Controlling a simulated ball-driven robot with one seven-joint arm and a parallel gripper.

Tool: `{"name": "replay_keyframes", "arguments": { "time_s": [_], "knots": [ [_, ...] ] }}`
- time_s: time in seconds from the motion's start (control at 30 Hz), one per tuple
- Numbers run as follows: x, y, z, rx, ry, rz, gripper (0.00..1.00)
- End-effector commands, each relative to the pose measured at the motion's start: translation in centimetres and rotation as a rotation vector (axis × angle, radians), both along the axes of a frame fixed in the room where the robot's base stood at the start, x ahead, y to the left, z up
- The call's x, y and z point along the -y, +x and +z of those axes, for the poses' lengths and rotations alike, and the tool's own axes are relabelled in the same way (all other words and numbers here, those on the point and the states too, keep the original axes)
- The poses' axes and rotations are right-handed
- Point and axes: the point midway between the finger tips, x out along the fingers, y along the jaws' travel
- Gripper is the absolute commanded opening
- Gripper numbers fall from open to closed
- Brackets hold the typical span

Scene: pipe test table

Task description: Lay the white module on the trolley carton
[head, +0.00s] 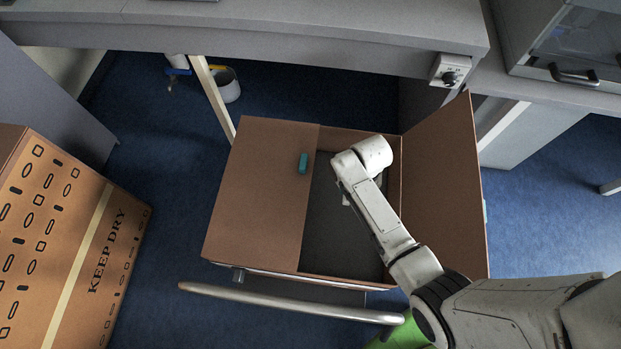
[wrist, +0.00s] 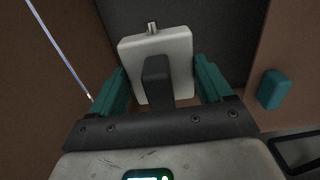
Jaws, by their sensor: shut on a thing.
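The trolley carton (head: 255,195) is a brown box on a trolley (head: 285,301) with a metal handle. Its left flap covers part of the top, its right flap stands up, and the dark interior shows between them. My arm reaches over this opening; in the head view it hides my gripper and most of what it holds. In the wrist view my gripper (wrist: 161,80) has its teal fingers shut on the white module (wrist: 182,48), a flat white block with a small metal stub at its far end. Dark carton interior shows behind the module.
A small teal block (head: 303,163) lies on the carton's left flap; it also shows in the wrist view (wrist: 273,90). The upright right flap (head: 443,185) borders the opening beside my arm. A grey bench (head: 300,35) runs behind. A KEEP DRY carton (head: 70,240) stands left.

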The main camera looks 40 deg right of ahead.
Motion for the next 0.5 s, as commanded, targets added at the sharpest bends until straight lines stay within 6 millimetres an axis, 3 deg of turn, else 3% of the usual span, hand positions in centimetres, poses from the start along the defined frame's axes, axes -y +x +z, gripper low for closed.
{"name": "replay_keyframes", "arguments": {
  "time_s": [0.03, 0.23, 0.5],
  "knots": [
    [0.1, -0.1, -1.9, -0.001, -0.001, -0.006, 0.39],
    [0.3, -0.1, -6.4, -0.001, -0.001, -0.012, 0.39],
    [0.2, -0.1, -9.4, 0.001, -0.001, -0.011, 0.39]
  ]
}}
